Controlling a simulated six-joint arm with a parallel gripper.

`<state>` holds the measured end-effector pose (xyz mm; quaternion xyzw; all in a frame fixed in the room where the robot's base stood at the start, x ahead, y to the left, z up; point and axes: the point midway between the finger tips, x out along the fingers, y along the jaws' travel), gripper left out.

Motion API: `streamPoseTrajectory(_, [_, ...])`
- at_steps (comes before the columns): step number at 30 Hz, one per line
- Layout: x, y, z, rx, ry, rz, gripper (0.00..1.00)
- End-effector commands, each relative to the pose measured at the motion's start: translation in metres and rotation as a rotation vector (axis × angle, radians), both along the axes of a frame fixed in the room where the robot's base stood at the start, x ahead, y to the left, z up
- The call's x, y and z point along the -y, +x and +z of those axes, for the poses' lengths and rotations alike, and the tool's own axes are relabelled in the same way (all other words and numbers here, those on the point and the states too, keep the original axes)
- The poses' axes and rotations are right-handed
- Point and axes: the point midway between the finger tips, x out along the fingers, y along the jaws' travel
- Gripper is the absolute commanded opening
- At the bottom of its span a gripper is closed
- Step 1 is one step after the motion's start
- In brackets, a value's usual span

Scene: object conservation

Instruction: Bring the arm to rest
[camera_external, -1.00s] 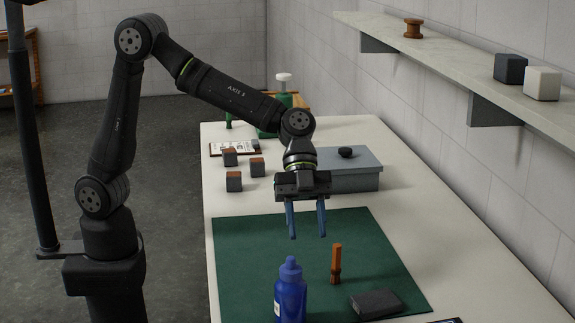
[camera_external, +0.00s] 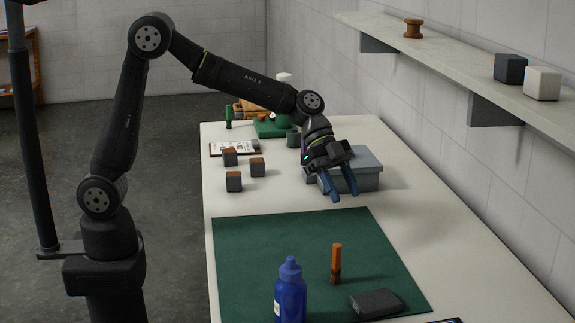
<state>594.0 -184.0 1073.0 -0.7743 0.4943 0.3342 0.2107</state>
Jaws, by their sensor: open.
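My gripper (camera_external: 343,195) is open and empty, with its two blue fingers spread and pointing down and to the right. It hangs tilted over the near side of the grey lidded box (camera_external: 367,178), in the air beyond the far edge of the green mat (camera_external: 240,250). The gripper hides part of the box and its lid. I cannot tell from this view how far the fingers are above the table.
On the mat are a blue bottle (camera_external: 290,294), an upright orange-handled tool (camera_external: 336,262) and a dark flat block (camera_external: 377,303). Several small dark blocks (camera_external: 234,181) stand at the left table edge. A wall shelf (camera_external: 450,62) runs along the right.

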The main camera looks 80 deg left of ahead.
Motion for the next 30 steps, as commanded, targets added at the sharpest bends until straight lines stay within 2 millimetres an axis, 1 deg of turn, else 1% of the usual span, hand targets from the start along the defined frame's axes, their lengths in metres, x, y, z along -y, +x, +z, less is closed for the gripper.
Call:
streamPoseTrajectory(1, [-0.010, 0.004, 0.000, -0.001, 0.001, 0.025, 0.42])
streamPoseTrajectory(12, [-0.080, 0.029, -0.001, -0.001, 0.004, 0.192, 0.42])
streamPoseTrajectory(21, [-0.138, 0.043, -0.002, 0.000, 0.005, 0.325, 0.42])
streamPoseTrajectory(30, [-0.197, 0.052, -0.002, 0.001, 0.005, 0.458, 0.42])
